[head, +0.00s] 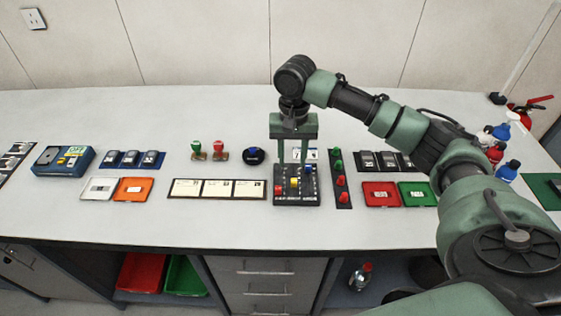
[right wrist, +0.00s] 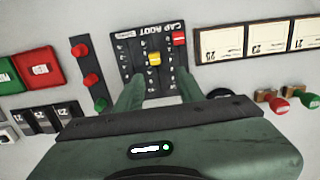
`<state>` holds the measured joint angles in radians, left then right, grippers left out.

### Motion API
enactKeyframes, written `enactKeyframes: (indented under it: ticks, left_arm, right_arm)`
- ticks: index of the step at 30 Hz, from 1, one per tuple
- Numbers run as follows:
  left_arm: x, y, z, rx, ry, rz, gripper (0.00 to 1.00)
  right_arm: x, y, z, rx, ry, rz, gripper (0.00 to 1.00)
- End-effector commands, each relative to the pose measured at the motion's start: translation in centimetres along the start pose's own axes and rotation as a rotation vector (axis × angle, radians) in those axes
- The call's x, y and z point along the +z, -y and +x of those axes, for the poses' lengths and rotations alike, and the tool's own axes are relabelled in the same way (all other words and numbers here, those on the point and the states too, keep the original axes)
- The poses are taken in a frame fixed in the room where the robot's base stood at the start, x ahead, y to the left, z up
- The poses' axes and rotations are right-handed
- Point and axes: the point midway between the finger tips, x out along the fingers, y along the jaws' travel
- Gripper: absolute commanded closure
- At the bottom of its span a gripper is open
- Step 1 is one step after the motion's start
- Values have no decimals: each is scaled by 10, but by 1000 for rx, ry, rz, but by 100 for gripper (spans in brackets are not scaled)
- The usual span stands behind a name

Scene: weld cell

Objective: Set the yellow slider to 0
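The black slider panel (head: 312,200) lies on the bench and carries a red, a yellow and a blue slider knob. The yellow slider (head: 295,182) stands around the middle of its track; it also shows in the right wrist view (right wrist: 154,59). The red knob (right wrist: 179,38) is near one end of its track, and the blue knob (head: 308,169) is near the far end. The scale digits are too small to read surely. My right gripper (head: 293,163) points down over the panel's far part, fingers apart, with nothing between them. My left gripper is not in view.
A strip of red and green knobs (head: 342,180) stands right of the panel. Framed number cards (head: 217,189) lie to its left. A dark-blue round knob (head: 253,155) and two stamps (head: 208,151) stand further back left. The bench front is clear.

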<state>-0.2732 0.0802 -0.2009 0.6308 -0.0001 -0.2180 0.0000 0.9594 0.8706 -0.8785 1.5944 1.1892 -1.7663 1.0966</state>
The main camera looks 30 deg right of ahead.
Motion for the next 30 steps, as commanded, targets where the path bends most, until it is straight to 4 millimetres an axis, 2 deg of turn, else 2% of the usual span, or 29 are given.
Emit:
enactKeyframes:
  ticks: [2,4,10,13,17,22,26,27,30]
  left_arm:
    - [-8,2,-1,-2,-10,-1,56]
    - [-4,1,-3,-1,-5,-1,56]
    - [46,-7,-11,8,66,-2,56]
    - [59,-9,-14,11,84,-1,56]
    - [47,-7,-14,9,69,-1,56]
    - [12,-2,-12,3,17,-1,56]
    - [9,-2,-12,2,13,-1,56]
    - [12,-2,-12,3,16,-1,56]
    - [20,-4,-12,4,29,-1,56]
  right_arm:
    - [-1,-2,4,3,3,11,62]
    - [-1,-2,12,3,4,10,62]
    - [0,-2,45,2,3,7,62]
    - [0,-1,59,2,3,6,62]
    - [-1,-1,71,1,0,6,62]
    - [-1,-1,76,0,-1,5,62]
    - [-1,-1,76,0,-1,4,62]
    - [-1,-1,76,0,-1,4,65]
    - [-1,-1,76,0,-1,4,92]
